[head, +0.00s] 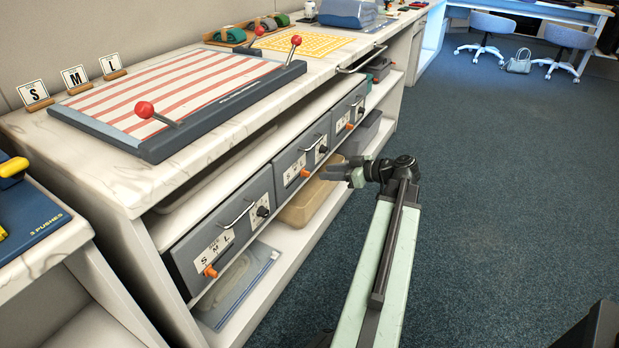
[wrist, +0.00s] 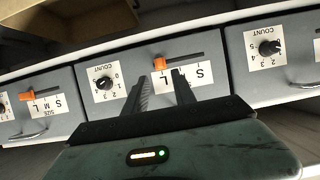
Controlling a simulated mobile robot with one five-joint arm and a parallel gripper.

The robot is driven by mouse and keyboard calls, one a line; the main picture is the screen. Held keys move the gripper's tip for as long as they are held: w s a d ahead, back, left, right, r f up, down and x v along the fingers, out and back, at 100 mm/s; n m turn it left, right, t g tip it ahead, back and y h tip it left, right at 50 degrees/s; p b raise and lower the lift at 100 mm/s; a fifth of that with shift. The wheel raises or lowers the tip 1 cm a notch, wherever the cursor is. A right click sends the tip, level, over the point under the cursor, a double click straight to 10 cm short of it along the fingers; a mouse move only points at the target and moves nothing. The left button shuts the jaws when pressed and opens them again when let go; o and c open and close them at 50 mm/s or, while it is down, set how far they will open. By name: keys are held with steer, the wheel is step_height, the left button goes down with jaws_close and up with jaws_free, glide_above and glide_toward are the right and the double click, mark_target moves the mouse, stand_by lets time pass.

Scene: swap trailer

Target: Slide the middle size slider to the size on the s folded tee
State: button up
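The middle size slider has an orange knob (wrist: 159,63) at the L end of its slot, on the middle grey drawer front (head: 291,158). Its S M L label (wrist: 200,75) looks upside down in the wrist view. My gripper (wrist: 160,82) is open and empty in front of this drawer, with the knob showing between its fingertips; I cannot tell whether they touch it. In the head view my gripper (head: 338,174) is just right of the middle drawer.
Similar drawers stand either side: the near one (head: 190,255) and the far one (head: 352,104). The middle drawer's count dial (wrist: 104,83) is close to my fingers. A striped board (head: 187,143) with red-knobbed levers is on the counter above. The carpet (head: 490,190) at right is open.

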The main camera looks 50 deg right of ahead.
mark_target(309, 173)
steer(key=b+x, duration=0.2)
steer(key=x, duration=0.4)
steer(key=shift+f, duration=0.15)
steer(key=shift+w+a+f+b, duration=0.2)
steer(key=shift+w+b, duration=0.15)
steer(key=shift+w, duration=0.25)
steer(key=shift+r, duration=0.1)
steer(key=shift+c, duration=0.3)
jaws_close()
steer(key=shift+s, duration=0.1)
